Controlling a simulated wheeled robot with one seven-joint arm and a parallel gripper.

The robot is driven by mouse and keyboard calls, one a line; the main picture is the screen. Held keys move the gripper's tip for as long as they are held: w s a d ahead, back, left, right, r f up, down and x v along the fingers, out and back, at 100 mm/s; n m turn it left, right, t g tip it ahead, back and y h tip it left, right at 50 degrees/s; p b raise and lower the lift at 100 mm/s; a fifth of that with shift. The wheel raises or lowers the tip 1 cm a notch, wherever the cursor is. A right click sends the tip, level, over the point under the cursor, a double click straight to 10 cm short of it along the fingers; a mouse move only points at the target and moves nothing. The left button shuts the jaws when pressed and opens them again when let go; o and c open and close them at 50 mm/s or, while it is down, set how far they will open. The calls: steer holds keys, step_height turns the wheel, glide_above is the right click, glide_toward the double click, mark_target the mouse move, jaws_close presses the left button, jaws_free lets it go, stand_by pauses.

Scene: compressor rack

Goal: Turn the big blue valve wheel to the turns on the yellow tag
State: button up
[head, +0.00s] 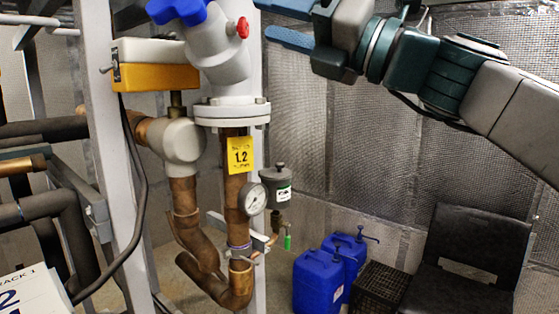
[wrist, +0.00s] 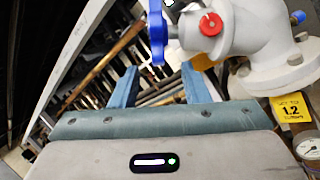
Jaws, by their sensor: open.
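The big blue valve wheel (head: 180,10) sits on a pale grey valve body (head: 218,52), cut off by the top edge of the head view. In the wrist view the wheel (wrist: 157,30) shows nearly edge-on, its lower end above the gap between my fingers. The yellow tag (head: 240,155) reads 1.2 and hangs on the copper pipe below the flange; it also shows in the wrist view (wrist: 290,108). My gripper (head: 262,18) is open and empty, right of the wheel and apart from it in the head view. Its blue fingers also show in the wrist view (wrist: 160,68).
A red cap (head: 243,27) juts from the valve body. A yellow-and-white actuator box (head: 155,65) is left of the valve. A gauge (head: 252,198) is below the tag. Blue canisters (head: 318,282), a black crate (head: 378,290) and a chair (head: 470,250) stand lower right.

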step_height(320, 180, down, 21)
steer(key=w+n+g+h+p, duration=0.1)
steer(key=w+n+h, duration=0.1)
steer(key=n+h, duration=0.6)
steer(key=shift+w+a+f+n, duration=0.2)
steer(key=shift+w+n, duration=0.2)
steer(key=shift+n, duration=0.6)
